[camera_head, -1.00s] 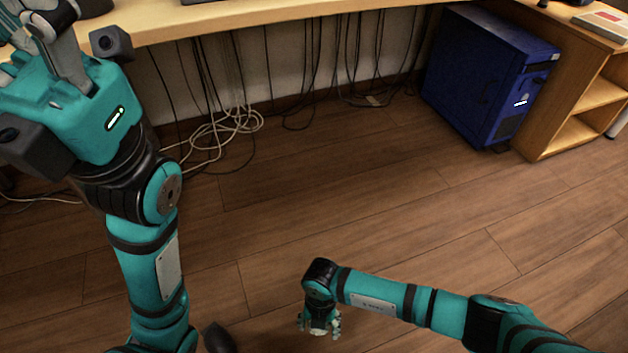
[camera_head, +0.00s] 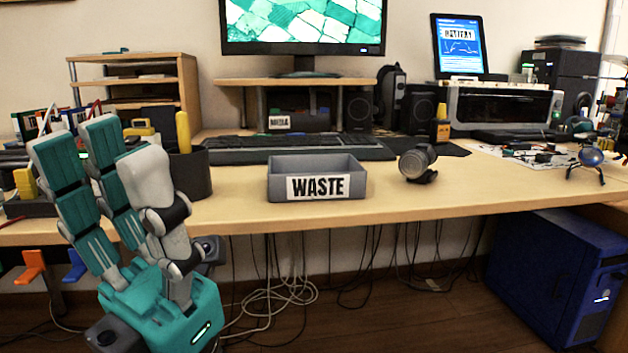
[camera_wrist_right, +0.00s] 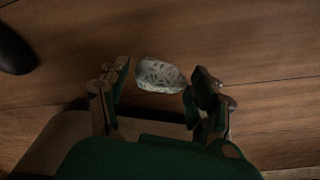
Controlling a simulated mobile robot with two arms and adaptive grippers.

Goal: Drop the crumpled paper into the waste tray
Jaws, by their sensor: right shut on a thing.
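The waste tray (camera_head: 276,183) is a grey open box with a WASTE label, standing near the front edge of the desk in the head view. The crumpled paper (camera_wrist_right: 160,76) is pale with dark marks and shows in the right wrist view. My right gripper (camera_wrist_right: 158,84) is shut on it, with fingers at its left and right and wooden floor behind. The head view does not show my right gripper or the paper. My left gripper (camera_head: 103,150) is open and empty, fingers pointing up, in front of the desk's left part.
The desk (camera_head: 420,205) has bare room on both sides of the tray. A keyboard (camera_head: 300,150) lies behind the tray, and a grey round device (camera_head: 415,162) stands to its right. A dark pen cup (camera_head: 190,172) stands left. A blue computer case (camera_head: 550,275) stands below.

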